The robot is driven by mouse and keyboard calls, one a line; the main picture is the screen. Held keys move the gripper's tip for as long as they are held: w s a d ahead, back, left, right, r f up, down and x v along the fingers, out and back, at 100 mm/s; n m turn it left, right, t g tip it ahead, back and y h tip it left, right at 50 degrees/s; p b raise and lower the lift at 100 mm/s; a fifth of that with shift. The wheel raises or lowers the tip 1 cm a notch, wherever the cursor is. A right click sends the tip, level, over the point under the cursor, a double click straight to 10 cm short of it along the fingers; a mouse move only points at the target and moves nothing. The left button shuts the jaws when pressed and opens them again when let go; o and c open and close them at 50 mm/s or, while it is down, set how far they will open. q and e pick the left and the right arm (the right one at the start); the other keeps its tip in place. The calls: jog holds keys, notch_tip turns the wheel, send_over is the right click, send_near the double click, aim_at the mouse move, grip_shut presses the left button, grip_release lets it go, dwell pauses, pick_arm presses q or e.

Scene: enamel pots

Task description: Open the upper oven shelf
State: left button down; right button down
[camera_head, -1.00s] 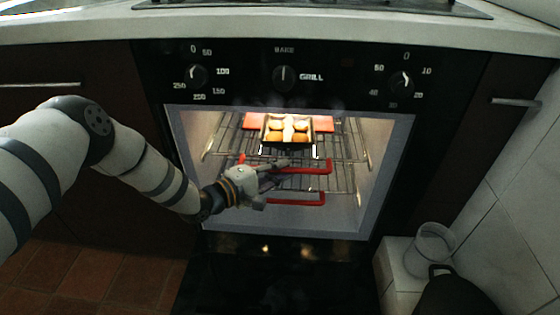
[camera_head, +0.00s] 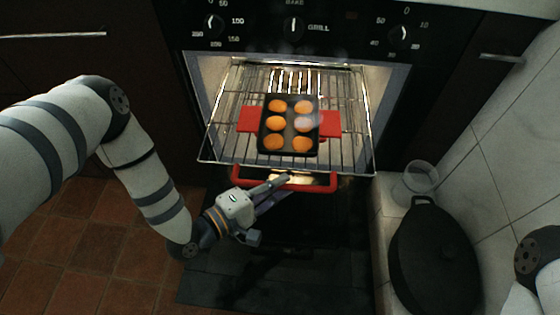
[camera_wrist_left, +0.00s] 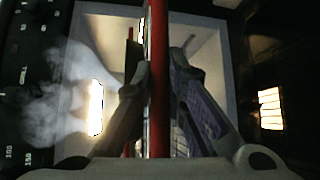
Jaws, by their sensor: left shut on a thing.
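The upper oven shelf (camera_head: 222,135) is a wire rack, drawn well out of the lit oven (camera_head: 392,85) in the head view. It carries a dark muffin tray (camera_head: 290,128) with several orange-brown muffins. A red handle (camera_head: 325,183) runs along the shelf's front. My left gripper (camera_head: 278,186) is at this handle, shut on it. In the left wrist view the red handle (camera_wrist_left: 159,80) stands upright in the picture between the two fingers (camera_wrist_left: 155,110). My right gripper is out of view; only part of my right arm shows at the right edge.
The dark oven door (camera_head: 225,275) is down below the shelf. A clear glass (camera_head: 415,180) and a black pan (camera_head: 435,255) stand on a pale ledge at the right. Tiled floor (camera_head: 90,255) is free at the lower left.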

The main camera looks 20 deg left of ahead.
pick_arm(q)
jog(key=shift+s+d, duration=0.2)
jog(key=shift+s, duration=0.35)
jog(key=shift+s+d, duration=0.15)
jog(key=shift+s, duration=0.35)
jog(key=c, duration=1.6)
grip_release()
jog(key=shift+s, duration=0.1)
jog(key=v, duration=1.2)
jog(key=shift+r, duration=0.1)
